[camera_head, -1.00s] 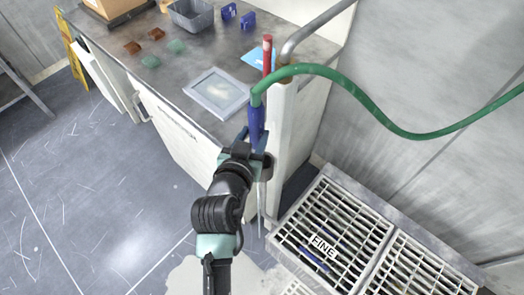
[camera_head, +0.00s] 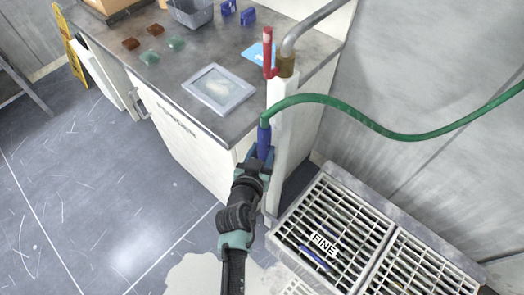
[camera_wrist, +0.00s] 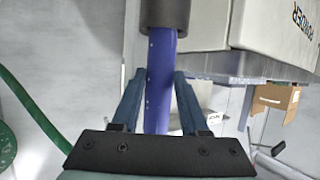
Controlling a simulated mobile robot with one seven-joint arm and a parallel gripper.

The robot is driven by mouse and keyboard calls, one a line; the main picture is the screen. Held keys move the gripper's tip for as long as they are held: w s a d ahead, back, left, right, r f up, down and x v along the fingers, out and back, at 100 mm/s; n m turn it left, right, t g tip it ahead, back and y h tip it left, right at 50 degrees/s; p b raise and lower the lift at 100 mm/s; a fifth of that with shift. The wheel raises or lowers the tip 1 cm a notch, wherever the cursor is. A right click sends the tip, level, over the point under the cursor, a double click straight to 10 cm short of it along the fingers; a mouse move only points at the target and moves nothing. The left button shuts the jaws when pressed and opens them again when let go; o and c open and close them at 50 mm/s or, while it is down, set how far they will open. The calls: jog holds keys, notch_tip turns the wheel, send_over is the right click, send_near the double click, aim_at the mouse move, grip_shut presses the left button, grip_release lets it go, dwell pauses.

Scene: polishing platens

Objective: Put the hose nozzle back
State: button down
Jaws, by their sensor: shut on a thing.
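The hose nozzle (camera_head: 264,141) is a blue tube on the end of a green hose (camera_head: 345,109). It stands about upright in front of a white post (camera_head: 284,135) beside the counter's corner. My gripper (camera_head: 260,160) is shut on the nozzle from below. In the wrist view, the nozzle (camera_wrist: 161,75) runs between the two blue fingers of my gripper (camera_wrist: 158,90), with a dark grey collar (camera_wrist: 165,14) at its upper end. A holder for the nozzle cannot be made out. The nozzle's lower end is hidden by my gripper.
A metal pipe (camera_head: 312,27) with a red valve handle (camera_head: 268,50) tops the post. The counter (camera_head: 190,70) carries a framed pad (camera_head: 219,89) and a grey bin (camera_head: 191,12). Floor gratings (camera_head: 325,235) lie at right. A pale puddle (camera_head: 200,275) is on the floor.

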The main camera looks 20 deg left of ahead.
jog(key=shift+f, duration=0.1)
jog(key=shift+c, duration=2.1)
grip_release()
jog(key=shift+s+r, duration=0.1)
jog(key=shift+r, duration=0.1)
jog(key=v, duration=1.1)
jog(key=shift+s+p, duration=0.3)
jog(key=shift+s, duration=0.1)
jog(key=shift+r, duration=0.15)
